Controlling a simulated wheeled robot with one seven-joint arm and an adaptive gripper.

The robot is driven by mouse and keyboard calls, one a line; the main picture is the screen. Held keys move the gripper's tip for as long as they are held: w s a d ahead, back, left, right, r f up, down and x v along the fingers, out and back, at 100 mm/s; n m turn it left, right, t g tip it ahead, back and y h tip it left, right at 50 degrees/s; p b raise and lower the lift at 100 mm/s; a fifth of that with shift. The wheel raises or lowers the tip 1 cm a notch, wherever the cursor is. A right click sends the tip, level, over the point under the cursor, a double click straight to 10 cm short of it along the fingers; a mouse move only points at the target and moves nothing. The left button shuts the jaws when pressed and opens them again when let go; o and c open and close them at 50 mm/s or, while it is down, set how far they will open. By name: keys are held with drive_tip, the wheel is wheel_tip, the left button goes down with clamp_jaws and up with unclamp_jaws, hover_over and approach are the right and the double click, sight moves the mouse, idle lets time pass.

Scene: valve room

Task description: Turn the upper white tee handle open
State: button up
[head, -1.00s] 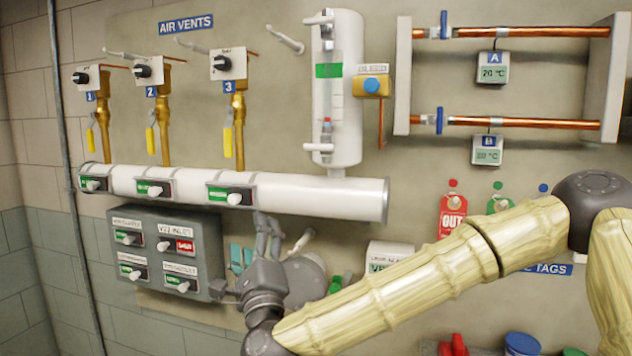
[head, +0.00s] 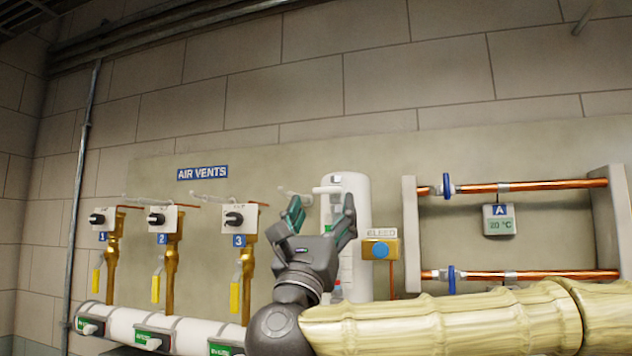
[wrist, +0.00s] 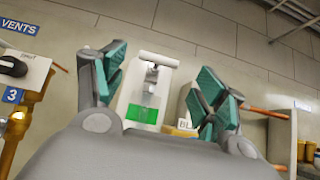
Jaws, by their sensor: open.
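In the wrist view the tee handle (wrist: 158,60) shows as a pale bar between my fingers, above the gauge's green patch (wrist: 142,114). My gripper (head: 320,216) is open and empty, with its teal-padded fingers pointing up, and in the head view it overlaps the gauge just below the handle. In the wrist view my gripper (wrist: 165,82) frames the gauge. I see no contact with the handle. The gauge's lower part is mostly hidden behind my gripper and arm.
Air vent 3 (head: 240,222) is to the left, and copper pipes (head: 530,186) run at right. The wall above is clear.

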sight(328, 190)
drive_tip(key=shift+p+x, duration=1.45)
drive_tip(key=shift+x, duration=1.7)
drive_tip(key=shift+a, duration=0.1)
